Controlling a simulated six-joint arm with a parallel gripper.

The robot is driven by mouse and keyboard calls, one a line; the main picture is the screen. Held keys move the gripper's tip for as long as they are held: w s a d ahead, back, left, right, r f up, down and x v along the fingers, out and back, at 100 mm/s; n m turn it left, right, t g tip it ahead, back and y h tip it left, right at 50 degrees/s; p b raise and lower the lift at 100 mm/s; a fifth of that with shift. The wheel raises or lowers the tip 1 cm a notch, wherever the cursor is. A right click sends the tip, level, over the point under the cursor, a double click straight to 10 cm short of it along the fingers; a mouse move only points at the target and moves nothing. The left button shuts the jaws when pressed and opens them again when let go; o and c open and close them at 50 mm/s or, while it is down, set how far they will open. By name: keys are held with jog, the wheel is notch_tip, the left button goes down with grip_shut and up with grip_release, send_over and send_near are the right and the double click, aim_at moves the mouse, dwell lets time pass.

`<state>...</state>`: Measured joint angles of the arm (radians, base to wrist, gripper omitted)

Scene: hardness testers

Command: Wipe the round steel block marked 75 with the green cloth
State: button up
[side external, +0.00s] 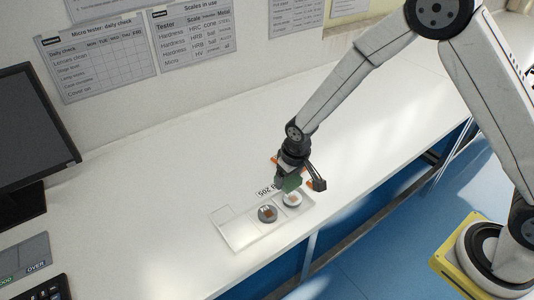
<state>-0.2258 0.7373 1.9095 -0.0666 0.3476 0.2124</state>
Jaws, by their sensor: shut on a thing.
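My gripper (291,178) points down over the right end of a pale tray (238,237) on the white bench. It is shut on the green cloth (290,185). The cloth hangs right above a light round block (292,200) in the tray; I cannot tell whether they touch. A darker grey round block (267,214) with an orange-brown patch sits to its left in the tray. The marks on both blocks are too small to read, so I cannot tell which is 75. The fingertips are partly hidden by the cloth.
A label ending in 205 (267,190) lies behind the tray. Small orange pieces (275,159) show beside my wrist. A monitor (30,130), a keyboard (45,289) and a grey panel (24,257) stand at the left. The bench's front edge is close to the tray. The middle bench is clear.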

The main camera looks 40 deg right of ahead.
aim_at(299, 195)
jog(key=shift+d+f, duration=0.15)
jog(key=shift+f, duration=0.05)
jog(key=shift+s+f, duration=0.1)
jog(key=shift+f, duration=3.6)
jog(key=shift+d+f, duration=0.15)
jog(key=shift+d, duration=0.1)
jog(key=shift+c, duration=0.5)
jog(key=shift+d+f, duration=0.1)
jog(key=shift+d, duration=1.85)
jog(key=shift+a, duration=2.3)
jog(key=shift+d, duration=2.4)
jog(key=shift+a, duration=2.35)
jog(key=shift+d, duration=2.2)
notch_tip(299, 195, up, 8)
